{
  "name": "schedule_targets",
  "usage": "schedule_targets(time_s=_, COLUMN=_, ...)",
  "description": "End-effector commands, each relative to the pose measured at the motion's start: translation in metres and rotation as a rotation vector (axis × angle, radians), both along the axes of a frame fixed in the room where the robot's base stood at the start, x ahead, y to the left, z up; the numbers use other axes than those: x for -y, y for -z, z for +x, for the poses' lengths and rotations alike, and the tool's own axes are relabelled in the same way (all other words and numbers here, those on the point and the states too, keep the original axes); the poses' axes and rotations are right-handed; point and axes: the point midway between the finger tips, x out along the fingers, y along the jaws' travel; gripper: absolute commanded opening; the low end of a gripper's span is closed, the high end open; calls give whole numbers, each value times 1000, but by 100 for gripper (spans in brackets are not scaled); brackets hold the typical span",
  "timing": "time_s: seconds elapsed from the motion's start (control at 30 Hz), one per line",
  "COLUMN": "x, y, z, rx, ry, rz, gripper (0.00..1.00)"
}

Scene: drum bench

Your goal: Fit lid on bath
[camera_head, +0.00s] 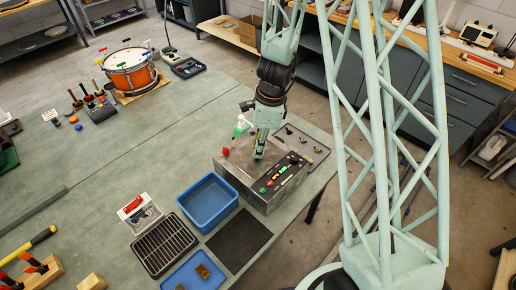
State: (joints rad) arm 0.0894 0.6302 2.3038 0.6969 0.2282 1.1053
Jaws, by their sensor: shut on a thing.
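The bath is a grey metal box (268,194) with a dark control panel of coloured buttons, standing near the bench's right edge. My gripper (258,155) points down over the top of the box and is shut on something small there. This looks to be the handle of the flat grey lid (240,161), which lies over or just above the bath's opening. From this view I cannot tell whether the lid touches the rim or is level with it all round. The fingertips are partly hidden by the arm.
A blue tub (208,201), a black wire rack (163,244), a dark mat (239,240) and a blue tray (192,274) lie in front and left of the bath. An orange drum (131,73) stands far left.

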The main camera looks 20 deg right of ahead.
Motion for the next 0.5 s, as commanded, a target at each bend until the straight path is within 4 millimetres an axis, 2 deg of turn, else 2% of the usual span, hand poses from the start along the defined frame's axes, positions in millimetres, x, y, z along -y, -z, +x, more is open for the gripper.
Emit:
schedule_targets(time_s=0.27, x=0, y=2, z=0, rx=0, ry=0, rz=0, gripper=2)
schedule_targets(time_s=0.3, x=0, y=2, z=0, rx=0, ry=0, rz=0, gripper=17)
schedule_targets(time_s=0.47, x=0, y=2, z=0, rx=0, ry=0, rz=0, gripper=31)
schedule_targets(time_s=0.5, x=0, y=2, z=0, rx=0, ry=0, rz=0, gripper=31)
